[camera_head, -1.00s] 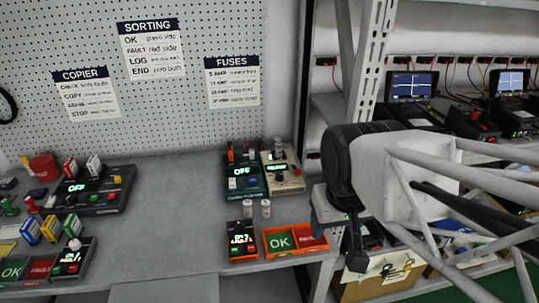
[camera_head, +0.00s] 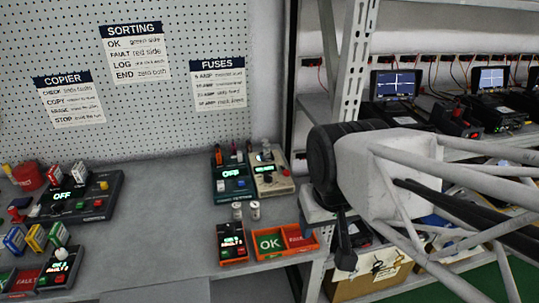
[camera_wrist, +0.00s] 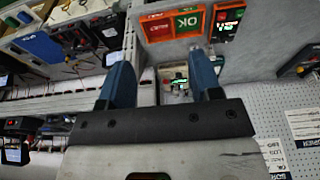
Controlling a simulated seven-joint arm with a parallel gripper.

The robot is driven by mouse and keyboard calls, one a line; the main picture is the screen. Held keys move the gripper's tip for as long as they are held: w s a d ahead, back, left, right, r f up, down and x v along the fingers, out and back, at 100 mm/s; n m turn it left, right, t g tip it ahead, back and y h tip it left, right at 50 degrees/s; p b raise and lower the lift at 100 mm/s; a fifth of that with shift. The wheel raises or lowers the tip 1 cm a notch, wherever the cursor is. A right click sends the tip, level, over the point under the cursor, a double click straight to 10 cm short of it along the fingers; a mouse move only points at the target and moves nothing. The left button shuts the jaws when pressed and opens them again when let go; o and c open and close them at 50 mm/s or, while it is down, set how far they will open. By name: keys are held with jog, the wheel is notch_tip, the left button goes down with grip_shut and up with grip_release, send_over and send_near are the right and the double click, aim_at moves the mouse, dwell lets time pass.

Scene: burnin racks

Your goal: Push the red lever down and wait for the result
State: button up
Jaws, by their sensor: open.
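I cannot clearly make out a red lever in these views. A small unit with a lit green display (camera_wrist: 180,87) shows beyond and between the fingers. In the head view my wrist is right of the testers, apart from them.
The orange OK/FAULT tray (camera_head: 284,259) and a small display box (camera_head: 232,243) sit at the bench's front right. Two small cylinders (camera_head: 254,210) stand behind them. A black panel (camera_head: 82,212) is at left. A metal shelf post (camera_head: 346,80) rises at right. The bench middle is clear.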

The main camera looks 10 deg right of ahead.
grip_shut()
dwell(0.3)
dwell(1.5)
